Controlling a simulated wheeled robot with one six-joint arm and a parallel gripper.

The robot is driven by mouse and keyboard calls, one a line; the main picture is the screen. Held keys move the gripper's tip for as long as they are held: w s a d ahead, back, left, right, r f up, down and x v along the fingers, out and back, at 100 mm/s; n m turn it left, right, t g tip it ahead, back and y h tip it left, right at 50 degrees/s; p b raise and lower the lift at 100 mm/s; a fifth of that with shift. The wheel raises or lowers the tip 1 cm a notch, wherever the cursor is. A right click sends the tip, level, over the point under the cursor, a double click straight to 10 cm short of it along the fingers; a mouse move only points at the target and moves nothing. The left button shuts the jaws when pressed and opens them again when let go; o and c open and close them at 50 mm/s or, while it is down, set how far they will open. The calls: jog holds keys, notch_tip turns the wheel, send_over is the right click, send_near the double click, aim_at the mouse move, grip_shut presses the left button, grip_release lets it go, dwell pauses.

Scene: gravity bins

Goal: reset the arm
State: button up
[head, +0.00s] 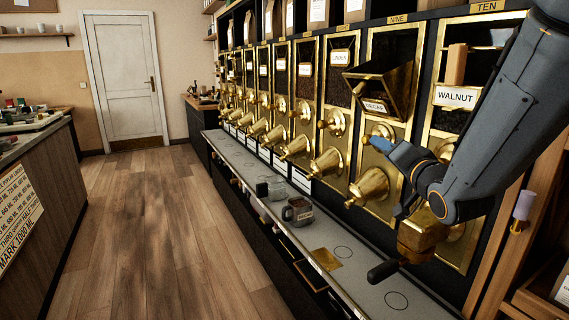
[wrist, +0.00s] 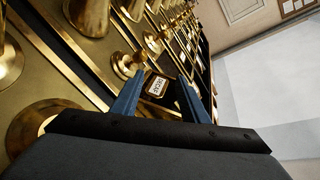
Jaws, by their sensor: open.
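My arm (head: 505,115) comes in from the top right of the head view and bends at a dark joint low in front of the WALNUT bin. My gripper (head: 372,142) shows there as blue fingers pointing left, in front of the brass bin fronts. In the wrist view, my gripper (wrist: 162,78) has its two blue fingers apart with nothing held between them. A small framed label (wrist: 157,85) shows beyond the gap, with its text too small to read surely. My arm hides part of the WALNUT bin (head: 457,98) and its spout.
Brass gravity bins with spouts (head: 370,186) line the right side. The DECAF hopper (head: 385,88) juts out. A dark mug (head: 297,210) and a glass jar (head: 275,186) stand on the grey ledge (head: 235,160). A dark-knobbed lever (head: 385,271) projects below my arm. The wooden floor (head: 150,230) is clear.

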jog(key=s+f+n+g+h+p, duration=0.15)
jog(key=s+f+g, duration=0.3)
jog(key=f, duration=0.55)
jog(key=s+a+f+n+g, duration=0.2)
jog(key=s+f+g, duration=0.1)
jog(key=s, duration=0.5)
jog(key=s+a+f+n+g+p, duration=0.1)
jog(key=s+a+f+g, duration=0.1)
jog(key=s+g, duration=0.4)
jog(key=s+a+f+n+g, duration=0.1)
jog(key=s+f+g, duration=0.3)
jog(key=s, duration=0.6)
jog(key=shift+a+f+n+h+p, duration=0.4)
jog(key=shift+f+n, duration=0.2)
jog(key=shift+n, duration=0.25)
